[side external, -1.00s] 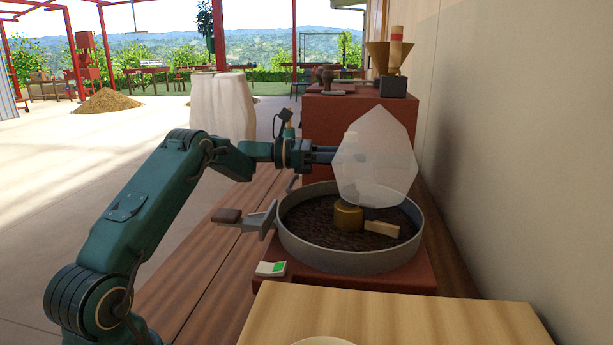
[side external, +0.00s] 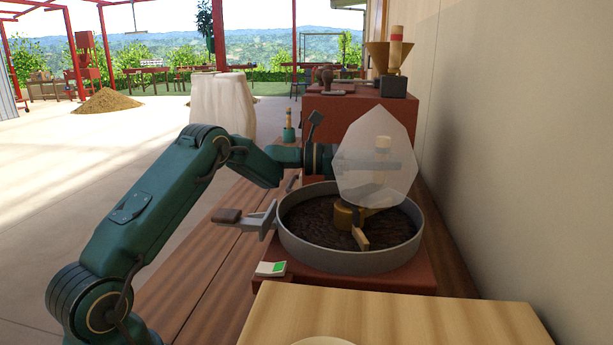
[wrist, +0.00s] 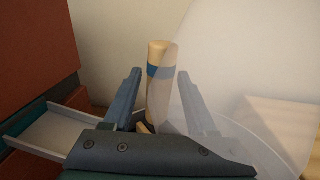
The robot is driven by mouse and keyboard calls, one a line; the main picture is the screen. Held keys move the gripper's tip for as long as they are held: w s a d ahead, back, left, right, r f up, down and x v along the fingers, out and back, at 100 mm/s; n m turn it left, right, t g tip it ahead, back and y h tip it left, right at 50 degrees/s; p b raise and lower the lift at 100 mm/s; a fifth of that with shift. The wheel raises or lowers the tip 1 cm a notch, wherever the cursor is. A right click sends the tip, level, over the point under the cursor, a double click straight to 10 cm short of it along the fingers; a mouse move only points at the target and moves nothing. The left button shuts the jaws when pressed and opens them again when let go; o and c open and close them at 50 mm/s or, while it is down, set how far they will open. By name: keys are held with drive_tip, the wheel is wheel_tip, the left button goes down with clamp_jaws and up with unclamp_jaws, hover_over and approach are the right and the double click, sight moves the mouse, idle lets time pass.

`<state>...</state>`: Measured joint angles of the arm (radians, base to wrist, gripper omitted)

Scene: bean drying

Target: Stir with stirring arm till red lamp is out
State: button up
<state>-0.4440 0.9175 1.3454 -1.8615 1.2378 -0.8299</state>
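The round grey pan (side external: 293,252) holds dark beans. The stirring arm turns on a brass hub (side external: 345,215) at its middle; its wooden paddle (side external: 360,238) points to the near side of the pan. Its upright wooden handle (side external: 382,180) shows dimly through a translucent pale sheet. In the wrist view the handle (wrist: 158,95) has a blue band and stands between the two fingers of my gripper (wrist: 159,74), with gaps visible on both sides. The fingers are apart; contact is not clear. My gripper (side external: 385,163) is partly veiled in the side view. I see no red lamp.
The translucent sheet (side external: 375,140) hangs in the side view above the pan. A grey bracket with a brown grip (side external: 228,215) sticks out left of the pan. A card with a green patch (side external: 271,268) lies at its front-left. A wall (side external: 520,150) bounds the right.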

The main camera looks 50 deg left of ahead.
idle(0.3)
drive_tip(key=v, duration=0.7)
idle(0.5)
